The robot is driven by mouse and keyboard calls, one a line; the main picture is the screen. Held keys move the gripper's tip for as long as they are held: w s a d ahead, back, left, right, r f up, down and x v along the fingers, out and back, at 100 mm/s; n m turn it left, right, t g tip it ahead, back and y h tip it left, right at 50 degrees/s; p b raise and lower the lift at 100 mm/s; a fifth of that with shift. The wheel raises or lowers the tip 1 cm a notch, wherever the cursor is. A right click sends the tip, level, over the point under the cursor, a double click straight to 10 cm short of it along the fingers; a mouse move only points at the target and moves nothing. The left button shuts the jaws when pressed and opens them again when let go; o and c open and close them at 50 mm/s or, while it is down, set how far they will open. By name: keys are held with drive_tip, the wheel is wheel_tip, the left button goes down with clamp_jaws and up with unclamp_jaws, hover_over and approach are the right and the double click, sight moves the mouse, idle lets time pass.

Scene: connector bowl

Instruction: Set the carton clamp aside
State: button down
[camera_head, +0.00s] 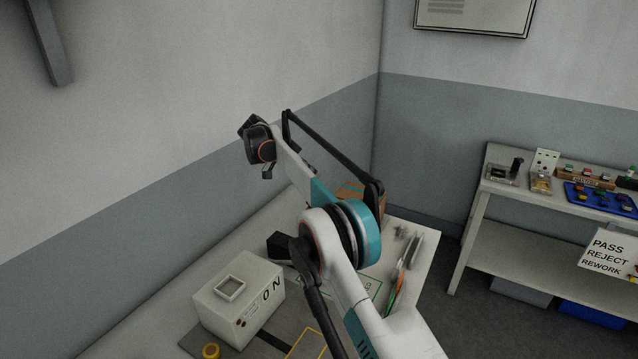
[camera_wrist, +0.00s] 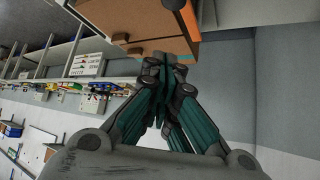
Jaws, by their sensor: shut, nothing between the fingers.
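A brown carton (camera_head: 352,190) stands on the table behind my arm, which hides most of it. In the wrist view, an orange-brown box face (camera_wrist: 150,48) with small brown pieces on it lies beyond my fingertips; it looks like the same carton. I cannot single out the carton clamp with certainty in either view. My gripper (camera_head: 267,172) is raised above the far part of the table, near the wall. In the wrist view my gripper (camera_wrist: 166,70) has its teal fingers together with nothing between them. Whether the tips touch the box cannot be told.
Pens (camera_head: 398,278) lie at the right edge. A side bench (camera_head: 484,200) with trays stands right, across open floor. Walls close the left and back.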

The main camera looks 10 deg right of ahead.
drive_tip(key=shift+w+a+r, duration=0.1)
drive_tip(key=shift+a+r, duration=0.5)
drive_tip(key=shift+a, duration=0.05)
